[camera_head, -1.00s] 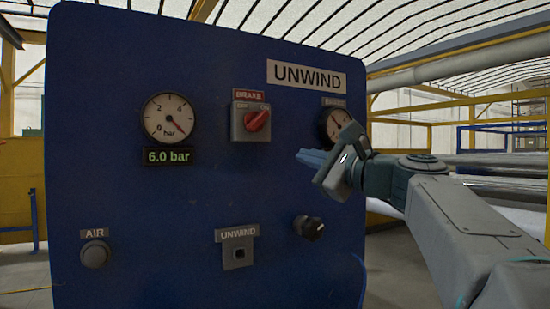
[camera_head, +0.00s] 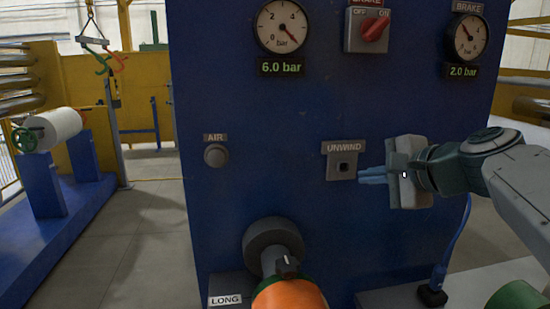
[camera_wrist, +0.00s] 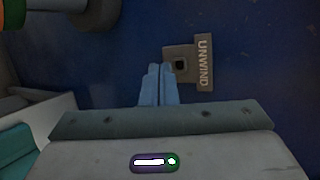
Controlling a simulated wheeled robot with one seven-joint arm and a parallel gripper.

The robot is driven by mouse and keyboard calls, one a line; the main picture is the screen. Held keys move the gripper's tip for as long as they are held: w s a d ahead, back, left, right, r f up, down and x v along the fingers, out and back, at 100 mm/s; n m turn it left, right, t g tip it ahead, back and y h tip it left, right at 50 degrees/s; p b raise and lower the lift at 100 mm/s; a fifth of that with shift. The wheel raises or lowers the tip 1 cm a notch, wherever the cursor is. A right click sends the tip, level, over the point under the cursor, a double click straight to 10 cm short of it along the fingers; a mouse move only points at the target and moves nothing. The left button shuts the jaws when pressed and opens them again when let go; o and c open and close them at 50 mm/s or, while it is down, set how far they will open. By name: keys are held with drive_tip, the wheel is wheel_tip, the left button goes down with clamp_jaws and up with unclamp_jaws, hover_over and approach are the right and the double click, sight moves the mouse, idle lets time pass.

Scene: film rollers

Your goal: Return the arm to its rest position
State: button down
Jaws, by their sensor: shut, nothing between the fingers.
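My gripper (camera_head: 362,175) is at the right in the head view, in front of the blue panel (camera_head: 290,120). Its blue fingers are together with nothing between them and point left. The fingertips are close to the UNWIND socket plate (camera_head: 342,165); whether they touch it I cannot tell. In the wrist view the shut fingers (camera_wrist: 160,72) end just beside the UNWIND plate (camera_wrist: 194,75) and its dark square hole. My arm reaches in from the right edge.
The panel holds a red brake switch (camera_head: 374,30), a 6.0 bar gauge (camera_head: 282,27), a 2.0 bar gauge (camera_head: 468,38) and an AIR button (camera_head: 216,155). A grey round hub (camera_head: 273,245) with an orange part sticks out below. A white roll (camera_head: 58,127) rests at left; floor there is clear.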

drive_tip(key=s+a+f+n+g+h+p, duration=0.1)
drive_tip(key=s+f+n+g+h+p, duration=0.1)
drive_tip(key=s+f+n, duration=0.5)
drive_tip(key=s+a+f+n+g+h+p, duration=0.2)
drive_tip(key=s+f+n+g+h, duration=0.2)
drive_tip(key=s+f, duration=0.5)
wheel_tip(320, 180, down, 6)
drive_tip(key=n+g, duration=0.2)
drive_tip(key=n, duration=0.1)
drive_tip(key=shift+a+g, duration=0.15)
drive_tip(key=shift+g, duration=0.15)
